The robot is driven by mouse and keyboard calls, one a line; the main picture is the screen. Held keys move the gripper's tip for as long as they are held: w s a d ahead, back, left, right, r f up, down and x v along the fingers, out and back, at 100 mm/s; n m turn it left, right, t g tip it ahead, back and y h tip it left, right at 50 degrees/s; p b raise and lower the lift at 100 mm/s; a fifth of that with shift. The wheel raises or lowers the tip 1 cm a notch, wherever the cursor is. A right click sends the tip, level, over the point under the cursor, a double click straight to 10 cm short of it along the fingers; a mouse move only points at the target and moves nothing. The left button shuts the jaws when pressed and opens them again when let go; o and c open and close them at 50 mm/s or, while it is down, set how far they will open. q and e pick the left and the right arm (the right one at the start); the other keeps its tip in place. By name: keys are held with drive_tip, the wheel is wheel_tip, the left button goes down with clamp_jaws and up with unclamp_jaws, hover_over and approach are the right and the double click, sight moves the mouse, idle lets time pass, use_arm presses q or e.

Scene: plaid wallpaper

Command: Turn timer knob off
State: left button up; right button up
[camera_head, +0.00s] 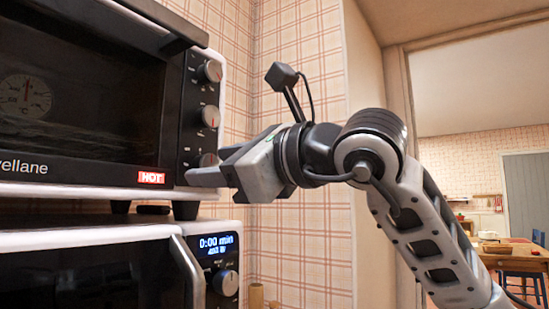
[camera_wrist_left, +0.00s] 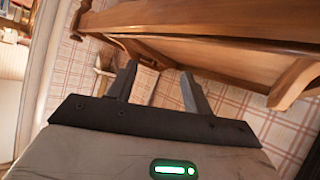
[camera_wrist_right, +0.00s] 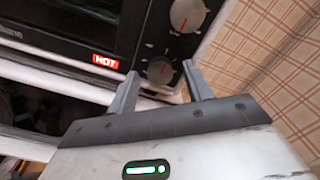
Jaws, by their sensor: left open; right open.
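A black and silver toaster oven (camera_head: 85,100) has a column of three knobs at its right: an upper knob (camera_head: 211,71), a middle knob (camera_head: 210,116) and a lower knob (camera_head: 208,160). I cannot read which is the timer. My right gripper (camera_head: 204,167) is open at the lower knob. In the right wrist view the lower knob (camera_wrist_right: 160,72), with a red mark, shows between the open fingertips; I cannot tell whether they touch it. A red HOT sign (camera_wrist_right: 105,61) is lit. My left gripper (camera_wrist_left: 157,70) is open and empty, away from the oven.
A microwave (camera_head: 90,265) below the oven has a display (camera_head: 216,243) reading 0:00 min and its own knob (camera_head: 226,283). Plaid wall (camera_head: 305,215) stands close at the right. Wooden furniture (camera_wrist_left: 215,45) is near my left gripper.

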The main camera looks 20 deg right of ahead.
use_arm(q)
drive_tip(key=shift+s+f+b, duration=0.1)
drive_tip(key=shift+f+b, duration=0.3)
drive_tip(key=shift+b, duration=0.7)
use_arm(e)
drive_tip(key=v, duration=1.6)
